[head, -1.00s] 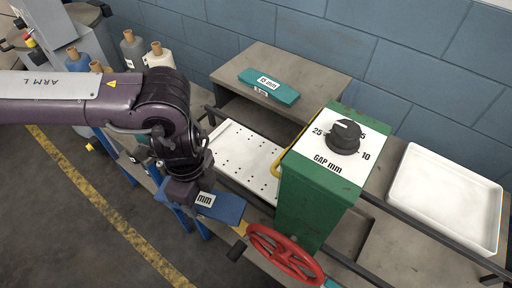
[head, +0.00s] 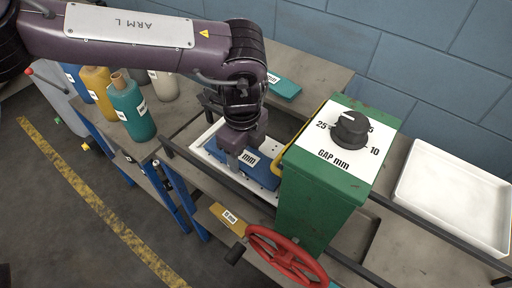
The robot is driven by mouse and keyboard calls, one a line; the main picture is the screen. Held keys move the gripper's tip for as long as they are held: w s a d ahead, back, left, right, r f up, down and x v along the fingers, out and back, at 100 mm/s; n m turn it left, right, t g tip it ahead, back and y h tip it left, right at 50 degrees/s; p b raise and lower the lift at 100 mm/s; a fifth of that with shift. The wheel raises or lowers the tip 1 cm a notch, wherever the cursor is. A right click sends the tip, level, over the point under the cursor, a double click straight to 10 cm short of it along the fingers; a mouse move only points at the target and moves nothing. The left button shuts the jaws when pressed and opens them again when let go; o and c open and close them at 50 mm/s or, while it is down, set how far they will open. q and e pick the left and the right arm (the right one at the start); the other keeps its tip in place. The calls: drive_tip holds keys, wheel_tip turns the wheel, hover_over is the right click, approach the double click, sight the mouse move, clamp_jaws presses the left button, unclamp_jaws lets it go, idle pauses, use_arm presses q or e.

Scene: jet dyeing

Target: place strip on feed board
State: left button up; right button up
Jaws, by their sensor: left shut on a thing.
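My left gripper (head: 240,150) is shut on a blue strip (head: 262,174) with a white "mm" label. It holds the strip over the white perforated feed board (head: 203,139), left of the green gap machine (head: 318,190). The strip covers much of the board; I cannot tell whether it touches the surface. The gripper and arm hide part of the board. My right gripper does not show.
A teal strip (head: 284,88) lies on the grey table behind, and a yellow-brown labelled strip (head: 228,218) lies below the board. The red handwheel (head: 287,255) is at the front. An empty white tray (head: 455,195) stands right. Several bottles (head: 131,108) stand left.

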use_arm(q)
drive_tip(key=w+d, duration=0.2)
drive_tip(key=shift+w+d, duration=0.35)
drive_tip(key=shift+f+b, duration=0.8)
drive_tip(key=shift+b, duration=0.05)
drive_tip(key=shift+s+a, duration=0.1)
drive_tip(key=shift+a, duration=0.05)
drive_tip(key=shift+f, duration=0.1)
drive_tip(key=o, duration=1.1)
drive_tip(key=shift+c, duration=0.2)
